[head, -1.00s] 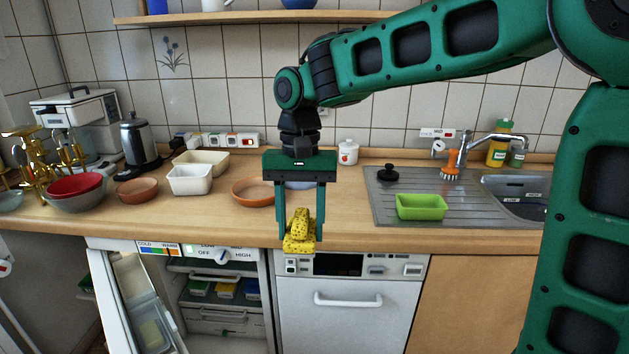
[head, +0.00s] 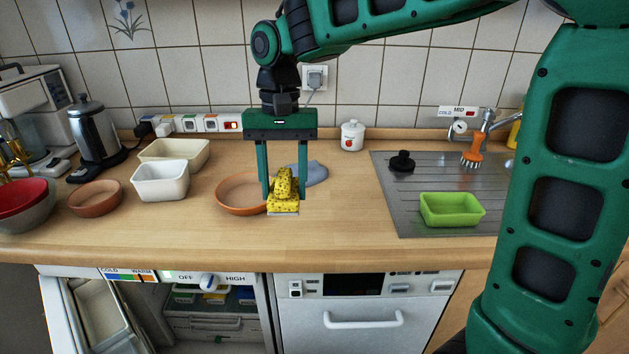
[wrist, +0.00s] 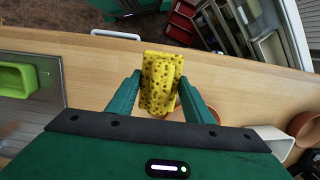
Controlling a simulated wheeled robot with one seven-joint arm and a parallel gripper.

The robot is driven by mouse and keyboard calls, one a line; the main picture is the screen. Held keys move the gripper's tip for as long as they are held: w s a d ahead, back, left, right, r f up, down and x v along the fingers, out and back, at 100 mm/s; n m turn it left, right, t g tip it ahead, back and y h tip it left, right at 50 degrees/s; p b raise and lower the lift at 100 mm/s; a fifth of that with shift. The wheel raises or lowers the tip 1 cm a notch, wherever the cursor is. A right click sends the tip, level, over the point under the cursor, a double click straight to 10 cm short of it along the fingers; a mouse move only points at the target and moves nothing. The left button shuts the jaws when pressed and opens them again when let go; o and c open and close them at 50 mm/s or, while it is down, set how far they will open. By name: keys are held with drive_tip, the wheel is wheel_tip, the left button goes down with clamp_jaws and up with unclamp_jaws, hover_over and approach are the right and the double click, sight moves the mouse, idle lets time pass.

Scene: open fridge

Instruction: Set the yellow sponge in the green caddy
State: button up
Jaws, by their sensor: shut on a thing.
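The yellow sponge (head: 284,188) has dark spots and a raised grip part on top. My gripper (head: 284,193) is shut on it and holds it over the wooden counter, in front of a terracotta dish. In the wrist view the sponge (wrist: 160,85) sits between the two fingers of my gripper (wrist: 160,92). The green caddy (head: 451,209) is an open box on the steel drainboard, to the right of the gripper; it looks empty inside. It also shows at the left edge of the wrist view (wrist: 14,80).
The terracotta dish (head: 238,207) and a grey-blue cloth-like thing (head: 316,174) lie behind the sponge. A black stopper (head: 402,162) and a tap (head: 480,130) are near the caddy. The counter between sponge and drainboard is clear. The fridge (head: 210,310) below stands open.

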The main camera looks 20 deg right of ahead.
drive_tip(key=w+d+f, duration=0.2)
drive_tip(key=d, duration=0.1)
drive_tip(key=w+d+f, duration=0.1)
drive_tip(key=d+f, duration=0.1)
drive_tip(key=d, duration=0.2)
drive_tip(key=w+d+f, duration=0.2)
drive_tip(key=d+f, duration=0.1)
drive_tip(key=shift+w+d, duration=0.15)
drive_tip(key=shift+w, duration=0.15)
drive_tip(key=shift+f, duration=2)
drive_tip(key=shift+f, duration=0.1)
drive_tip(key=o, duration=1.1)
drive_tip(key=r, duration=0.4)
drive_tip(key=w+r, duration=0.1)
drive_tip(key=r, duration=0.7)
drive_tip(key=shift+w+d+r, duration=0.1)
drive_tip(key=shift+w+d, duration=0.05)
drive_tip(key=shift+d, duration=0.05)
